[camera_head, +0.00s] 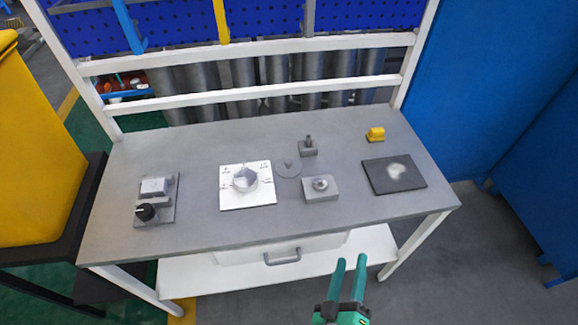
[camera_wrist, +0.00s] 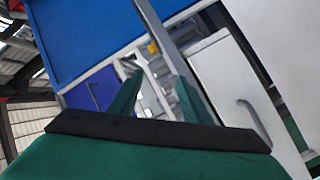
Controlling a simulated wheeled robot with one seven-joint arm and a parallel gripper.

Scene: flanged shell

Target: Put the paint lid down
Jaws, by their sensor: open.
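My gripper (camera_head: 351,261) is in front of the bench's front edge, at the lower right of the head view. Its two green fingers are apart with nothing between them. It is well away from the disc. In the wrist view my open fingers (camera_wrist: 155,85) point toward the bench, which is tilted and too small there to make out the disc.
A drawer handle (camera_head: 283,257) sticks out below.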

